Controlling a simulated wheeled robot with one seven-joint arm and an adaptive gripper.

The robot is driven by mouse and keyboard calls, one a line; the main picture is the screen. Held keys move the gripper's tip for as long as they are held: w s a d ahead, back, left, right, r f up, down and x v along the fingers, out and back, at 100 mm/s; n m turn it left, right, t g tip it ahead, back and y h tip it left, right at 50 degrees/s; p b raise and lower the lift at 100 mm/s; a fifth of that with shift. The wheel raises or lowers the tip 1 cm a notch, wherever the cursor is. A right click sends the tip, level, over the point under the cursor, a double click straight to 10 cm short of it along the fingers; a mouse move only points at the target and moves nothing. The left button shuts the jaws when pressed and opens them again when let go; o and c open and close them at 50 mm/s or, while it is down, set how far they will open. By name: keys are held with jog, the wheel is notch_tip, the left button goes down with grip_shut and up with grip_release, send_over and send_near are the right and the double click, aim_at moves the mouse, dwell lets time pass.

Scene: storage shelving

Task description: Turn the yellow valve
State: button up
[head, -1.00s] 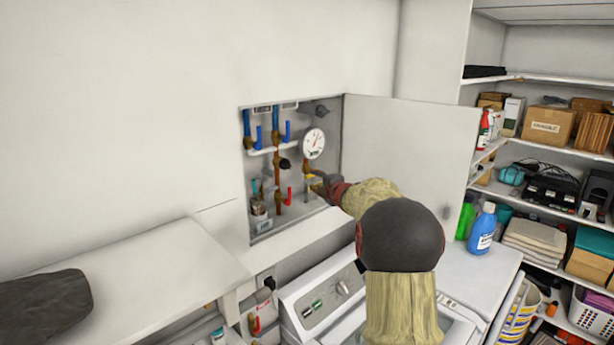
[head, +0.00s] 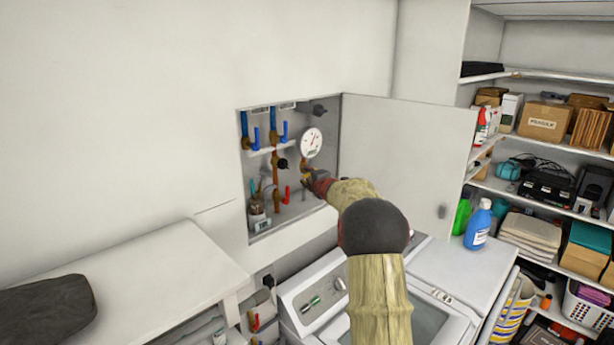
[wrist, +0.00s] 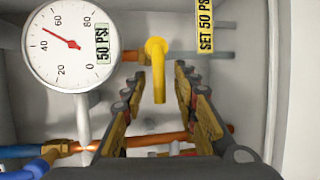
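The yellow valve (wrist: 157,68) shows in the wrist view as a bent yellow handle on a horizontal pipe, its lever pointing down in the picture. My gripper (wrist: 157,88) is open, with one finger on each side of the lever. Gaps show between the lever and both fingers, so I see no contact. In the head view my gripper (head: 312,181) reaches into the wall cabinet below the gauge, and it mostly hides the valve there.
A round white gauge (wrist: 71,45) sits left of the valve in the wrist view. A yellow "SET 50 PSI" label (wrist: 205,25) is at upper right. The cabinet (head: 263,217) also holds blue and red handles. Its open door (head: 415,150) stands right of my arm; a washer (head: 318,300) is below.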

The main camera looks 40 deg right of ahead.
grip_shut()
dwell(0.9)
